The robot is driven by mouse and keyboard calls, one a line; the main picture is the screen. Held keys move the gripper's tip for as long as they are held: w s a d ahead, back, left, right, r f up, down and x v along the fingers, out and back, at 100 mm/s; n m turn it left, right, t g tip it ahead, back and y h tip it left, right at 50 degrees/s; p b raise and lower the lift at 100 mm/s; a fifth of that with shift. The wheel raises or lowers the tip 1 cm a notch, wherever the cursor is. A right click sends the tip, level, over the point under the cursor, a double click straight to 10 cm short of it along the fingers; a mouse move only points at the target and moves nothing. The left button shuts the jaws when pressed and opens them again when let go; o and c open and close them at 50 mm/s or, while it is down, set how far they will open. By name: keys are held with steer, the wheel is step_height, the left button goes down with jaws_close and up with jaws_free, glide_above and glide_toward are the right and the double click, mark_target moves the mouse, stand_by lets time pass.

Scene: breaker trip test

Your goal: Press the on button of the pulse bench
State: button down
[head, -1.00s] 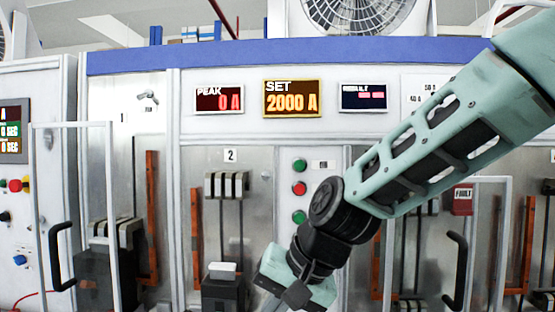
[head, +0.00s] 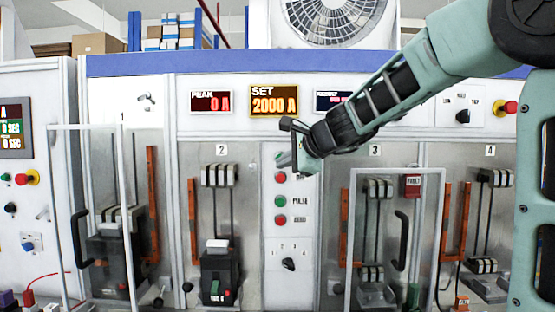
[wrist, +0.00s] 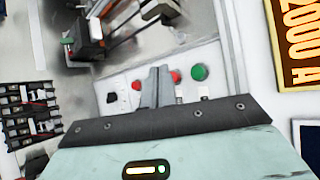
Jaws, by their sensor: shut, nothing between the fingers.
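The pulse bench is a white cabinet with a blue top band (head: 240,64). Its button column shows a red button (head: 281,178), a green button (head: 280,200) labelled PULSE and a lower red button (head: 280,220). My gripper (head: 283,159) covers the top of the column in the head view, hiding the topmost button there. In the wrist view that end green button (wrist: 200,72), likely the on button, is visible right of the shut fingers (wrist: 157,72). A red button (wrist: 175,77) lies between it and the fingers. The gripper is empty; contact with the panel cannot be told.
The SET display (head: 274,101) reads 2000 A and PEAK (head: 212,102) reads 0 A. A rotary selector (head: 288,264) sits below the buttons. Framed doors with black handles (head: 401,240) stand out left and right. Bay 2 (head: 221,150) has no door frame across it.

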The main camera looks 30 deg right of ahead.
steer(key=w+d+p, duration=0.2)
steer(key=w+d, duration=0.3)
steer(key=w, duration=0.2)
steer(key=shift+w, duration=0.15)
stand_by(0.3)
stand_by(2.0)
steer(key=shift+w+d, duration=0.15)
steer(key=shift+w, duration=0.15)
steer(key=shift+w+d, duration=0.3)
steer(key=shift+w, duration=0.15)
stand_by(0.8)
steer(key=shift+s, duration=0.1)
steer(key=shift+s+a+b, duration=0.45)
steer(key=shift+s+a, duration=0.05)
steer(key=shift+s, duration=0.2)
steer(key=shift+s+a+b, duration=0.4)
steer(key=shift+s+a, duration=0.35)
steer(key=shift+s, duration=0.3)
steer(key=shift+s+a+b, duration=0.35)
steer(key=shift+s+a, duration=0.35)
steer(key=shift+s, duration=0.3)
